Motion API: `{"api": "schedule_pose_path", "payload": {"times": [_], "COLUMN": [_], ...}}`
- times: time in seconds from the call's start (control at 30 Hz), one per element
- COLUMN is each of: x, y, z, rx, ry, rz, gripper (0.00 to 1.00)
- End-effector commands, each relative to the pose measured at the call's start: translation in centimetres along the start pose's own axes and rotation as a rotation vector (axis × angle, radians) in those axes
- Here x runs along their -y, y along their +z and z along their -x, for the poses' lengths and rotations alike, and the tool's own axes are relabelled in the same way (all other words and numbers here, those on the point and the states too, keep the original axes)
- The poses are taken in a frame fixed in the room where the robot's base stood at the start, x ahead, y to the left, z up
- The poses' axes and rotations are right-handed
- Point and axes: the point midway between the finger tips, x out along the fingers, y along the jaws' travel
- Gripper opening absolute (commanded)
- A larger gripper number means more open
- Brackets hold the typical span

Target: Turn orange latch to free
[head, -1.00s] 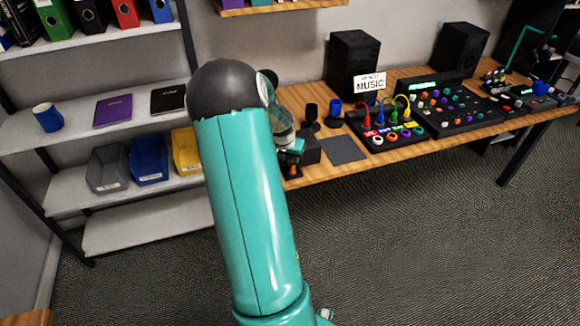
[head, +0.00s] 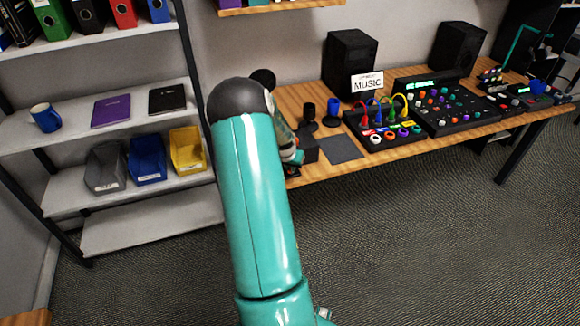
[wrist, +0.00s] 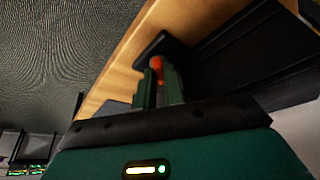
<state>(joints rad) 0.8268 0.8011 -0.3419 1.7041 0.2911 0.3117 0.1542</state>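The orange latch (wrist: 156,64) shows in the wrist view at the tips of my gripper (wrist: 159,72), on a black base near the table's edge. The two green fingers stand apart with a narrow gap, one on each side of the latch. I cannot tell whether they press on it. In the head view my gripper (head: 293,162) is low at the table's left end, beside a dark box (head: 307,148). My arm and gripper largely hide the latch there.
The wooden table (head: 400,153) carries a dark pad (head: 340,148), a board with coloured cables (head: 384,126), a mixer (head: 442,105) and speakers. A shelf (head: 150,192) with grey, blue and yellow bins stands at left. The floor in front is clear.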

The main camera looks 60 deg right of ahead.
Motion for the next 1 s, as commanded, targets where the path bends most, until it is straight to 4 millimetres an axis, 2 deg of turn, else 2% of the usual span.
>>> {"api": "schedule_pose_path", "payload": {"times": [0.47, 1.0], "x": [0.14, 0.56], "y": [0.09, -0.03], "z": [-0.03, -0.07], "rx": [0.002, 0.0], "ry": [0.027, 0.176], "rz": [-0.059, -0.414], "gripper": [0.0, 0.0]}}
